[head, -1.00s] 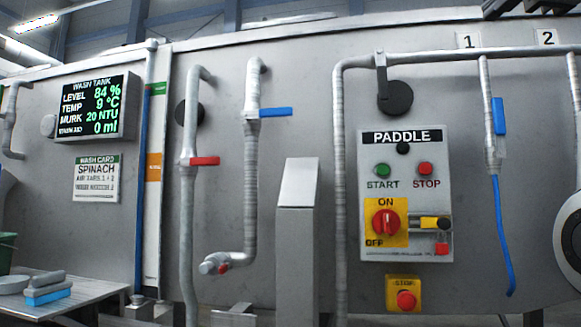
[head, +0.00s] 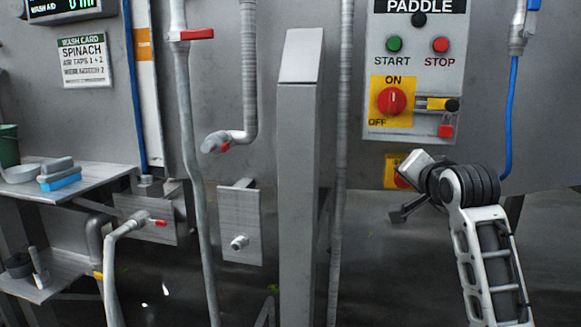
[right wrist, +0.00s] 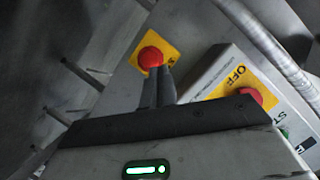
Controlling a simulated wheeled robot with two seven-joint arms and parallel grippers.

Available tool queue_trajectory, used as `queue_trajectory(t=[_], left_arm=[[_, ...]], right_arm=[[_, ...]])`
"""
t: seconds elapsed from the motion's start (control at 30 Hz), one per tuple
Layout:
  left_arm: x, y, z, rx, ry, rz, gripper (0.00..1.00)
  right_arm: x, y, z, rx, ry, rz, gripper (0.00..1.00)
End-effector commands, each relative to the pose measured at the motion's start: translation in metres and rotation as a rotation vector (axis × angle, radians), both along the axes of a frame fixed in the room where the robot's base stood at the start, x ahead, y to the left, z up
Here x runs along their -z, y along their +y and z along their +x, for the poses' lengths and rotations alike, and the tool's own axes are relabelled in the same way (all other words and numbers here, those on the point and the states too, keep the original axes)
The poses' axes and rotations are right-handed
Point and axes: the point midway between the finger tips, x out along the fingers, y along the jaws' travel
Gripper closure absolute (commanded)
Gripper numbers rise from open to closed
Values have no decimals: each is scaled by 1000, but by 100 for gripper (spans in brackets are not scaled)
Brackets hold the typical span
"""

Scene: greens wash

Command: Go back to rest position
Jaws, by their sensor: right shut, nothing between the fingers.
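My right gripper (head: 400,212) is at the lower right of the head view, in front of the machine wall and just below the paddle panel (head: 440,110). In the right wrist view its two dark fingers (right wrist: 161,88) are together with nothing between them. Their tips appear close to the red button on the yellow stop plate (right wrist: 150,57); I cannot tell whether they touch. In the head view this stop plate (head: 391,172) is partly hidden by my right gripper. My left gripper is not in view.
A grey post (head: 298,180) and vertical pipes stand left of my right arm. A blue hose (head: 509,115) hangs right of the panel. A side shelf (head: 90,183) at left bears a blue-based brush (head: 60,180) and a bowl.

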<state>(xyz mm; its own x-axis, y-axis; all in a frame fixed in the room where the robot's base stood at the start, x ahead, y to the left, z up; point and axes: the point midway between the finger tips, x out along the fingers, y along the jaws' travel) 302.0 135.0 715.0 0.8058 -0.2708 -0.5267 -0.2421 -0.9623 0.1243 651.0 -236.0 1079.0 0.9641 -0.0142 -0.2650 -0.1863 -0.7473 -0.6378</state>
Motion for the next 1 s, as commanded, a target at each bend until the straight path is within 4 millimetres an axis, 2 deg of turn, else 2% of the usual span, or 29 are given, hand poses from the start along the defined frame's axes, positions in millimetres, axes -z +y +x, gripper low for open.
queue_trajectory(t=[0.03, 0.1, 0.17, 0.2, 0.3, 0.37, 0.4, 0.47, 0.5, 0.6, 0.73, 0.8, 0.87, 1.0], left_arm=[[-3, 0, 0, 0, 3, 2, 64], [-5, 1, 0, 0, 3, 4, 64], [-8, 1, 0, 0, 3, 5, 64], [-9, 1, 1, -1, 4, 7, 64], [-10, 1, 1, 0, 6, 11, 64], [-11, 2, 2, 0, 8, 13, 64], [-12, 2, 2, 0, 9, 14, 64], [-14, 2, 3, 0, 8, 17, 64], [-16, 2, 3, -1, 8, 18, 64], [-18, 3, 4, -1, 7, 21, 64], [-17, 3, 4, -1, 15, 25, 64], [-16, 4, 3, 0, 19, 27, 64], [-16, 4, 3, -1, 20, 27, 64], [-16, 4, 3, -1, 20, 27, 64]], right_arm=[[44, 6, -8, -30, 37, -57, 100], [94, 14, -22, -75, 67, -135, 100], [134, 22, -39, -117, 91, -197, 100], [160, 27, -53, -146, 107, -236, 100], [219, 40, -95, -224, 142, -327, 100], [249, 48, -124, -272, 161, -375, 100], [267, 54, -145, -305, 171, -404, 100], [291, 63, -178, -353, 187, -446, 100], [305, 68, -201, -385, 195, -470, 100], [329, 80, -256, -457, 211, -520, 100], [343, 91, -310, -521, 220, -563, 100], [346, 95, -329, -544, 223, -576, 100], [347, 97, -340, -555, 224, -585, 100], [348, 99, -348, -564, 223, -592, 100]])
